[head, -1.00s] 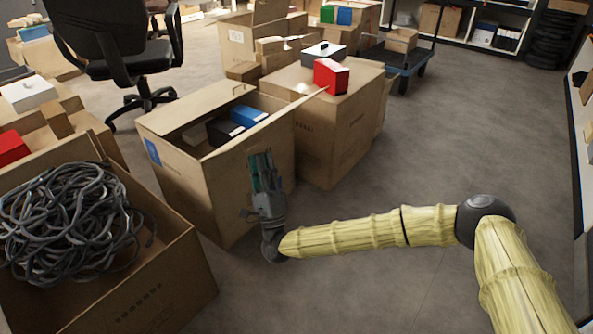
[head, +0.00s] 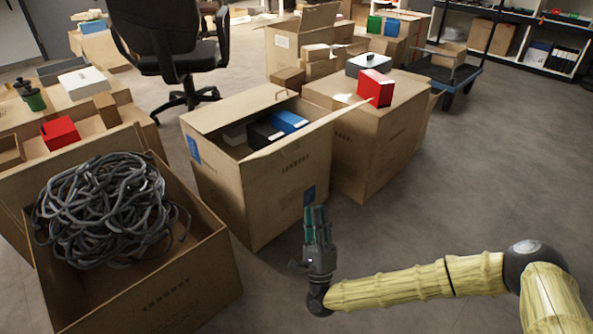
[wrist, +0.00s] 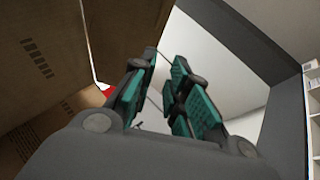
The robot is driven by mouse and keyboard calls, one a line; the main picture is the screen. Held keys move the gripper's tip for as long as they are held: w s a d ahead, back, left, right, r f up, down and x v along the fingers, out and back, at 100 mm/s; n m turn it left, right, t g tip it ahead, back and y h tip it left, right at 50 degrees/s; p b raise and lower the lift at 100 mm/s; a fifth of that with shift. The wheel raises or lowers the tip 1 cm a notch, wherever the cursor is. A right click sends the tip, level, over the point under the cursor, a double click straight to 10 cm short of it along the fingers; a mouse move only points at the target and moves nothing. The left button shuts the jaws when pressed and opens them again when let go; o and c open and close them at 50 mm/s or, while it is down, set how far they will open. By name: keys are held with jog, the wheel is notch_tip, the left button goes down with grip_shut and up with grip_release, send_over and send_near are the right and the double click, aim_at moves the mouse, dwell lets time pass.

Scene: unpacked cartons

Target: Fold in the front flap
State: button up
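The open carton (head: 235,195) stands in the middle of the head view. Black (head: 264,135) and blue (head: 289,121) boxes lie inside. A long flap (head: 312,130) on its near-right rim slants up and outward towards the red box. My gripper (head: 316,212) is in front of the carton's near-right side, below the rim, with its fingers pointing up. In the wrist view my gripper's teal-padded fingers (wrist: 160,90) have a gap between them and hold nothing. Brown cardboard (wrist: 40,60) shows to their left. The head view does not show whether the fingers touch the carton.
A carton (head: 365,150) with a red box (head: 375,88) on top stands close on the right. A carton of tangled dark hose (head: 205,250) stands at front left. An office chair (head: 170,50) is behind. Clear floor (head: 480,180) lies to the right.

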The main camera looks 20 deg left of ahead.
jog(key=shift+f, duration=0.1)
jog(key=shift+c, duration=0.4)
grip_shut()
jog(key=w+a+r+m+g+y+b, duration=0.1)
jog(key=w+a+r+m+g+y, duration=0.1)
jog(key=a+r+m+g+y, duration=0.2)
jog(key=w+a+r+m+g+y+b, duration=0.2)
jog(key=r+m+g+y, duration=0.5)
jog(key=m, duration=1.1)
jog(key=a+g, duration=0.1)
jog(key=g, duration=0.2)
jog(key=shift+a+m, duration=0.3)
jog(key=shift+a, duration=0.1)
